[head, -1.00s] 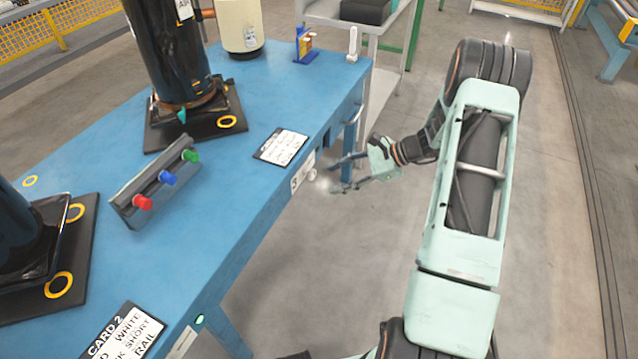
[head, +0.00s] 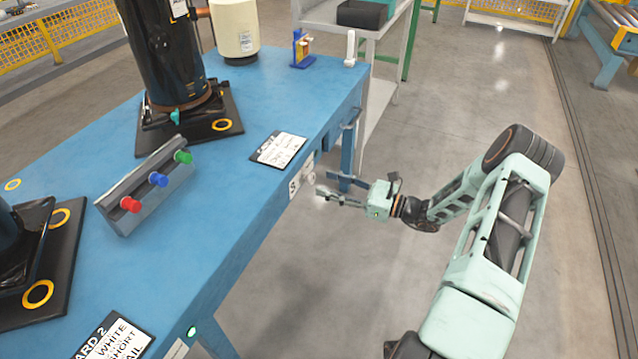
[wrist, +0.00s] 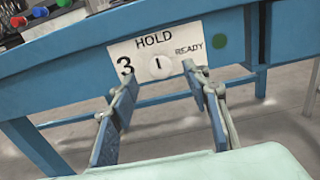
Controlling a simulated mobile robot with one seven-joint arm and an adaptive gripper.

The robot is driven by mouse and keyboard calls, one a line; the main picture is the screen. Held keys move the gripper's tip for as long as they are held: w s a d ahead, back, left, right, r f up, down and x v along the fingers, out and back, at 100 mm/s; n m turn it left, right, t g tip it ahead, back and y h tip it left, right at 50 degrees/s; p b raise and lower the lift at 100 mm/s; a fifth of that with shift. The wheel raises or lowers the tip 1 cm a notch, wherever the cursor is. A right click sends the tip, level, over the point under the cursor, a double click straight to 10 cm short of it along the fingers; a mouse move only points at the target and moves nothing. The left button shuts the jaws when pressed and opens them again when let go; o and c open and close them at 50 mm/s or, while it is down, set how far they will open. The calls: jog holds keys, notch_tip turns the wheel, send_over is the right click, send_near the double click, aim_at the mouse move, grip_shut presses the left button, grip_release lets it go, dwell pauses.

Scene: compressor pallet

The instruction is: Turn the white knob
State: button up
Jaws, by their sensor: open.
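The white knob (wrist: 158,66) is round with a short dark pointer line. It sits on a white plate (wrist: 135,50) marked "3", "HOLD" and "READY" on the front face of the blue table. In the head view the knob (head: 312,179) shows small at the table's side. My gripper (wrist: 165,85) is open, with one finger to the lower left of the knob and one to its lower right in the wrist picture. In the head view my gripper (head: 330,186) is beside the table edge, just right of the knob. Whether it touches the knob cannot be told.
The blue table (head: 240,110) carries a rail with red, blue and green knobs (head: 158,180), a card (head: 278,149) and dark machines on black bases. A green dot (wrist: 219,41) is right of the plate.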

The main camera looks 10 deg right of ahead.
aim_at(313, 179)
jog(key=shift+x, duration=1.85)
jog(key=c, duration=1.2)
jog(key=shift+o, duration=0.2)
